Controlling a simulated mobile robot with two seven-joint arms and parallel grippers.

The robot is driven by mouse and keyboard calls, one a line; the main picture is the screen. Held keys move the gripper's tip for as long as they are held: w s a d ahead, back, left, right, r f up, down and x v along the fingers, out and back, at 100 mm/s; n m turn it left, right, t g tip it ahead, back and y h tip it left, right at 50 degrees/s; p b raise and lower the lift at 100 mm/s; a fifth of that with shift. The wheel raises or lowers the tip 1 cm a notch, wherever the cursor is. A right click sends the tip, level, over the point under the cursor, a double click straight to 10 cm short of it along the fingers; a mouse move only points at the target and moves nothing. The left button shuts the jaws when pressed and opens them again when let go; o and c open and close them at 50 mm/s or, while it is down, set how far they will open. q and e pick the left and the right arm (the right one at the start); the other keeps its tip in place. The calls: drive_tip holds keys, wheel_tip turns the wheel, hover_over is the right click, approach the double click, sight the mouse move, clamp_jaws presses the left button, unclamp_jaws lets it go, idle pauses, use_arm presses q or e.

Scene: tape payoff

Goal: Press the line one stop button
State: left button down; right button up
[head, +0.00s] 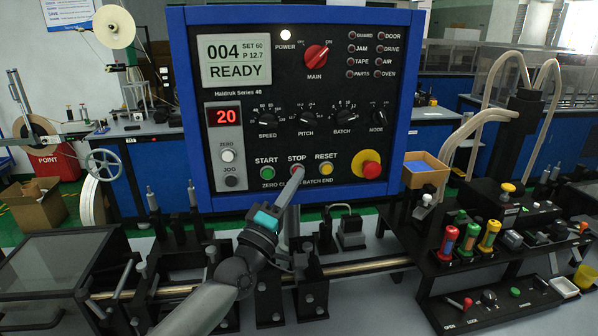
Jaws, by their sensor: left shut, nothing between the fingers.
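The red STOP button (297,170) sits on the black control panel (240,180) between the green START button (267,172) and the yellow RESET button (327,168). My left gripper (295,184) is shut and empty. It reaches up from below, with its tip at the lower part of the STOP button, hiding some of it. I cannot tell whether the tip touches the button. The display (234,60) reads 004 and READY. My right gripper is out of view.
A large red emergency knob (371,169) on a yellow base is right of RESET. Rotary knobs (306,118) sit above the buttons. Below the panel are a metal rail (360,266) and black clamps. A black stand with colored handles (468,240) is at right.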

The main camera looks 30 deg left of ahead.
use_arm(q)
drive_tip(key=shift+s+d, duration=0.15)
drive_tip(key=shift+s, duration=0.05)
drive_tip(key=s+d+p, duration=0.3)
drive_tip(key=s, duration=0.1)
drive_tip(key=shift+s+d, duration=0.3)
drive_tip(key=shift+s, duration=0.1)
idle(0.9)
